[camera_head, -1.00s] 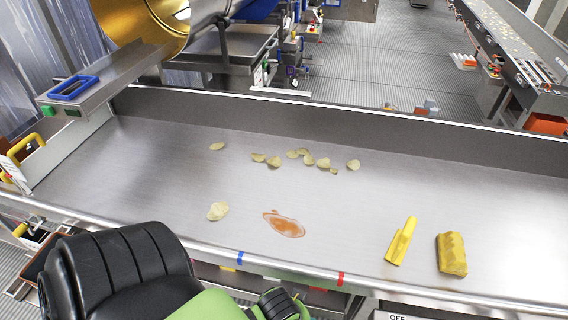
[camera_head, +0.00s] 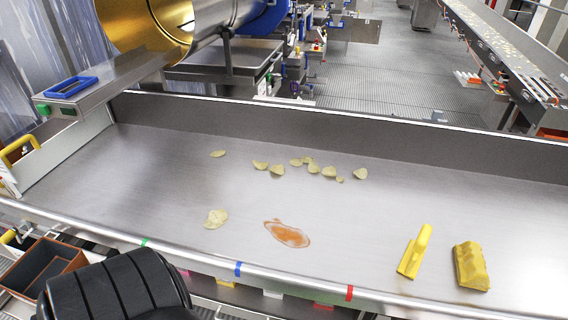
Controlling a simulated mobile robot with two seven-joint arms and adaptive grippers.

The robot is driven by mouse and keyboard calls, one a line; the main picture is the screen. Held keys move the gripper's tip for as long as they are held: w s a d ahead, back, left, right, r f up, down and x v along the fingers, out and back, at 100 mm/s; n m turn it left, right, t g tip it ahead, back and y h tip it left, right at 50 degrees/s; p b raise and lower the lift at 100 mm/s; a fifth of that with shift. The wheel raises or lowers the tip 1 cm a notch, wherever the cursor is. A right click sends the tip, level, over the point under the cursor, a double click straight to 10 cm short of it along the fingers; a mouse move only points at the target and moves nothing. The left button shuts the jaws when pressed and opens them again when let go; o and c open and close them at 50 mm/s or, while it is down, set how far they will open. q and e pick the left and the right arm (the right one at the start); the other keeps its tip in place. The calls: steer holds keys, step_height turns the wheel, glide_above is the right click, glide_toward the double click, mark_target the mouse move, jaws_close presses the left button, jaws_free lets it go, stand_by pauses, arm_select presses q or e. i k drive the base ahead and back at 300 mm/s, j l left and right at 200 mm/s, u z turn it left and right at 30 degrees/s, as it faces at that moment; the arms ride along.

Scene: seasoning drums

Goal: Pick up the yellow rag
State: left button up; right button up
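The yellow rag (camera_head: 471,266) lies as a thick folded block on the steel tray (camera_head: 345,215), near its front edge at the right. A yellow scraper-like tool (camera_head: 414,252) lies just left of it, apart from it. Nothing covers either one. A black ribbed part of my arm shows at the lower left, well away from the rag. Neither of my grippers is in view.
An orange-brown spill (camera_head: 288,234) lies mid-tray, with a chip (camera_head: 216,218) to its left and several chips behind. Raised walls edge the tray at the back and left. A brown open bin (camera_head: 45,268) stands at the lower left. Bare steel surrounds the rag.

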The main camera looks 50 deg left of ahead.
mark_target(470, 262)
steer(key=i+u, duration=0.15)
steer(key=u, duration=0.3)
steer(key=i+l+u, duration=0.1)
steer(key=u, duration=0.3)
steer(key=i+l+u, duration=0.1)
steer(key=u, duration=0.35)
steer(key=l+z, duration=0.1)
steer(key=z, duration=0.3)
steer(key=i+z, duration=0.1)
steer(key=z, duration=0.7)
steer(key=i+l, duration=0.05)
steer(key=i, duration=0.05)
